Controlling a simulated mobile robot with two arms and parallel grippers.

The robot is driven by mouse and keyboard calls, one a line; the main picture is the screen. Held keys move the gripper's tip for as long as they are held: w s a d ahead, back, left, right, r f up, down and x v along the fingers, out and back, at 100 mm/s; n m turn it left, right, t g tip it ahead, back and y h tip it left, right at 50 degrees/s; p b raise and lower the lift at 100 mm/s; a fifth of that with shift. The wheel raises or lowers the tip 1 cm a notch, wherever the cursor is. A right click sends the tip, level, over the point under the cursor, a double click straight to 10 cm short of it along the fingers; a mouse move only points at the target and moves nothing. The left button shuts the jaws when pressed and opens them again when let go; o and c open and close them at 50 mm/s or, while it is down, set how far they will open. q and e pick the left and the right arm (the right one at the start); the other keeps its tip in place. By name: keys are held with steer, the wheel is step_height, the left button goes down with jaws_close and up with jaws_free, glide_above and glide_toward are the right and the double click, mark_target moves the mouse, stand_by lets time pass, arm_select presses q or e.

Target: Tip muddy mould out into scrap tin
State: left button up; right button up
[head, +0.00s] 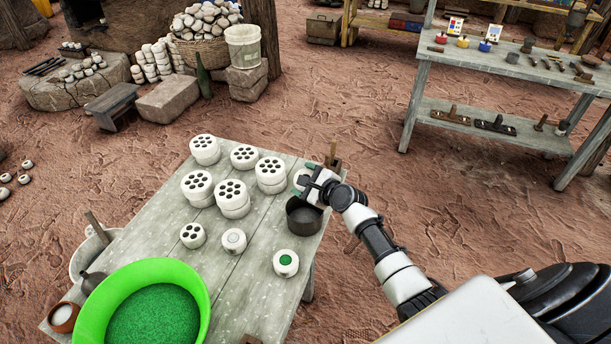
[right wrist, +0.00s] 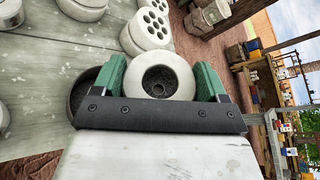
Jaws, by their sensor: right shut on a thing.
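My right gripper (head: 311,184) is above the right edge of the table, close over the dark round scrap tin (head: 304,220). In the right wrist view its two green-padded fingers (right wrist: 166,92) are shut on a round white mould (right wrist: 180,78). The mould has a central hole with dark matter inside, and this opening faces the wrist camera. The head view hides most of the mould behind the gripper. The scrap tin also shows in the right wrist view (right wrist: 79,92), beside the left finger and partly covered by it. My left gripper is not in view.
Several white moulds with dark holes (head: 231,198) stand on the plank table (head: 250,240). A green-topped pot (head: 286,263) and a white-topped pot (head: 233,241) stand nearer. A large green basin (head: 196,290) fills the near left. A wooden shelf bench (head: 480,115) stands at back right.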

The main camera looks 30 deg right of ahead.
steer(key=m+p, duration=0.1)
steer(key=p, duration=0.1)
steer(key=r+m+g+y+p, duration=0.1)
steer(key=m+p, duration=0.1)
steer(key=shift+r+y, duration=0.3)
steer(key=shift+m+g+y+p, duration=0.4)
steer(key=shift+m+y+p, duration=0.1)
steer(key=shift+m+p, duration=0.2)
steer(key=shift+f, duration=0.2)
